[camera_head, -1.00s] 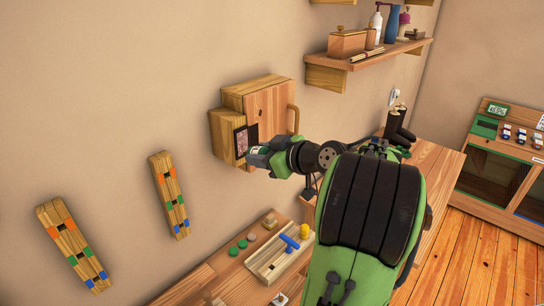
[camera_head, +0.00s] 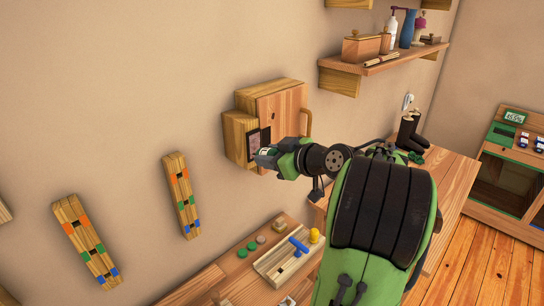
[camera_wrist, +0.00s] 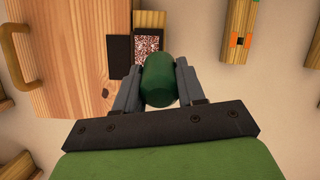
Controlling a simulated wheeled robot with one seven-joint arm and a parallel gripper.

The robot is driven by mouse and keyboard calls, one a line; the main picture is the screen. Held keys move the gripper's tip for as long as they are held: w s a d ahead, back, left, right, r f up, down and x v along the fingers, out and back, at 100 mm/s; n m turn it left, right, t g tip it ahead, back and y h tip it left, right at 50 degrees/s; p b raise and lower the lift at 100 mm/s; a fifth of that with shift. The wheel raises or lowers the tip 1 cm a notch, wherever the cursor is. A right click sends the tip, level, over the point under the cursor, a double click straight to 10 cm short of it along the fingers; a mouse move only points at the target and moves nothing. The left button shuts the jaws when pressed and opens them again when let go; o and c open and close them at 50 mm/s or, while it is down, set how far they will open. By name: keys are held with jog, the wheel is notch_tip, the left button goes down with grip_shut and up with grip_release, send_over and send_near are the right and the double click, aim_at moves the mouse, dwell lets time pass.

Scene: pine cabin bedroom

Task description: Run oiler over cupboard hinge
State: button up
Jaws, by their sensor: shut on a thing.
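The cupboard (camera_head: 285,105) is a pale wooden box on the wall, with a door and a wooden handle on its right side. The door also fills the left of the wrist view (camera_wrist: 65,70). The hinge (camera_wrist: 119,58) shows as a dark plate on the door's edge, beside a dark-framed, reddish speckled plate (camera_wrist: 148,42). My gripper (camera_head: 262,154) is at the cupboard's lower left, close to the hinge. Its fingers are shut on the oiler (camera_wrist: 158,82), a dark green rounded cylinder. The oiler overlaps the speckled plate's lower edge; I cannot tell whether they touch.
Two striped wooden strips (camera_head: 182,195) hang on the wall at left. A shelf (camera_head: 385,62) with bottles and a box is at upper right. A workbench (camera_head: 235,280) below carries a wooden tray with a blue-handled tool. Dark boots (camera_head: 408,132) stand at right.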

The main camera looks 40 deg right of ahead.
jog(key=shift+w, duration=0.6)
jog(key=shift+a+r+b, duration=0.1)
jog(key=shift+r+b, duration=0.45)
jog(key=shift+b, duration=0.15)
jog(key=shift+r+p, duration=0.45)
jog(key=shift+r, duration=0.25)
jog(key=d+p, duration=0.1)
jog(key=d, duration=0.3)
jog(key=shift+p, duration=0.3)
